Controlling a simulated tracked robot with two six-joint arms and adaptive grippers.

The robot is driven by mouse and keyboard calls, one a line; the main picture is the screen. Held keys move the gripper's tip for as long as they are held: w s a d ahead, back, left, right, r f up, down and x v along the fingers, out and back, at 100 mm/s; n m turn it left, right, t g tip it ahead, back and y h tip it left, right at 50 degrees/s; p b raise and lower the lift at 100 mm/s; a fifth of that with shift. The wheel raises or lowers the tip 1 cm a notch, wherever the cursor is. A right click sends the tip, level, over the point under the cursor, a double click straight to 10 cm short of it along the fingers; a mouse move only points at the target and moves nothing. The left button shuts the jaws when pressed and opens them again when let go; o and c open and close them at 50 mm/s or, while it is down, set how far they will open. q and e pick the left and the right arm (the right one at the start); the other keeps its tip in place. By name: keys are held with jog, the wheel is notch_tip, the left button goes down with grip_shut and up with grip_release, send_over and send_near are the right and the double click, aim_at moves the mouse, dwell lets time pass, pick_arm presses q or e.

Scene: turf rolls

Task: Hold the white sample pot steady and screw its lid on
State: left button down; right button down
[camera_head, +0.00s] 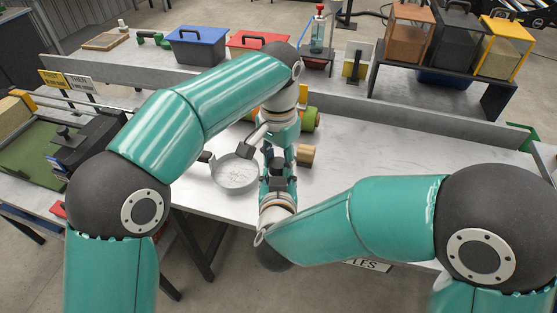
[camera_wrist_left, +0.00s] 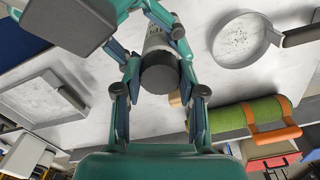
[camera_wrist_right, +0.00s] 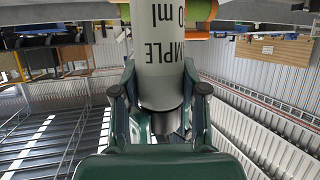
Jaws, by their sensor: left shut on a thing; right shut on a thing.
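The white sample pot (camera_wrist_right: 157,60) shows large in the right wrist view, with dark lettering that includes "SAMPLE" and "ml". My right gripper (camera_wrist_right: 160,98) is shut on it, one finger on each side. The pot also shows in the left wrist view (camera_wrist_left: 157,40), partly covered by the round dark lid (camera_wrist_left: 160,76) at its near end. My left gripper (camera_wrist_left: 160,84) is shut on the lid, a finger on each side. Whether the lid is seated on its thread cannot be told. In the head view the arms meet over the bench and hide most of the pot.
A round grey sieve (camera_head: 236,172) lies on the bench just left of the grippers. A wooden piece (camera_head: 306,154) and a green roll with orange ends (camera_wrist_left: 262,112) are close by. The bench to the right (camera_head: 400,155) is clear. Bins stand behind a low ledge.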

pick_arm(q)
jog(key=m, duration=0.2)
jog(key=shift+m, duration=0.4)
jog(key=c, duration=0.7)
grip_release()
jog(key=shift+r, duration=2.25)
jog(key=shift+c, duration=0.2)
